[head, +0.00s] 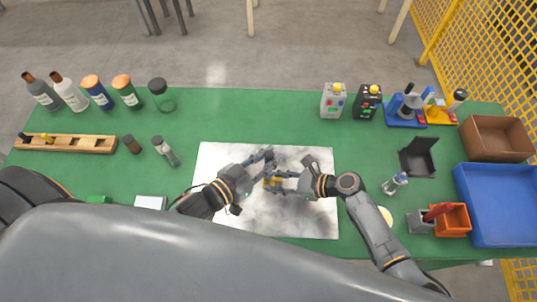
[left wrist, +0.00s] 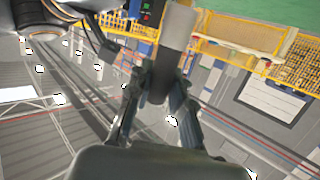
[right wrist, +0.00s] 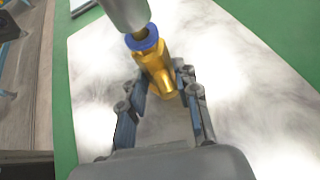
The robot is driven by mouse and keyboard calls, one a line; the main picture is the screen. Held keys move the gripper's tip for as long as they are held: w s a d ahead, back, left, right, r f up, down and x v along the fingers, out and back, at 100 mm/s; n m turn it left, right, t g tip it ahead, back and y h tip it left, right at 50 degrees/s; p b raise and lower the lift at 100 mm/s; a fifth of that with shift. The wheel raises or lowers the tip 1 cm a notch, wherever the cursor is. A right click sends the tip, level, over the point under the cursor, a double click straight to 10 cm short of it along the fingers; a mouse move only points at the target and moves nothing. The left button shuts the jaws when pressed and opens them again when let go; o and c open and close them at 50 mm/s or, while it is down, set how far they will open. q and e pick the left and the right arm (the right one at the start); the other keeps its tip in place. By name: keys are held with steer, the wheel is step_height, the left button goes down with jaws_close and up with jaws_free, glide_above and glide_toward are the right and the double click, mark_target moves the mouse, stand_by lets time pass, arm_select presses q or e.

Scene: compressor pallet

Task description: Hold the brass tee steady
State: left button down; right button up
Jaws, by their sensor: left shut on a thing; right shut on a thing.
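The brass tee (right wrist: 157,70), gold with a blue collar (right wrist: 145,40), is over the white mat in the right wrist view. My right gripper (right wrist: 160,88) has its fingers on both sides of the tee's lower body and is shut on it. In the head view the tee is a small yellow patch (head: 271,182) beside my right gripper (head: 283,180). A grey cylinder (right wrist: 124,10) meets the tee's collar end. My left gripper (head: 264,160) is shut on a grey cylindrical part (left wrist: 178,30), which shows between its fingers (left wrist: 162,85) in the left wrist view. Its far end is hidden there.
The white marbled mat (head: 220,165) lies on the green table (head: 230,115). Bottles and a wooden rack (head: 85,146) stand left. Two small boxes (head: 333,100) stand at the back. A blue tray (head: 497,205), brown bin (head: 495,138) and orange bin (head: 455,220) stand right.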

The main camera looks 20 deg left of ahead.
arm_select(q)
steer(key=shift+f, duration=0.2)
steer(key=shift+f, duration=0.3)
steer(key=shift+f, duration=0.1)
steer(key=c, duration=1.1)
jaws_free()
steer(key=v, duration=1.2)
arm_select(e)
steer(key=shift+s, duration=0.1)
steer(key=o, duration=0.9)
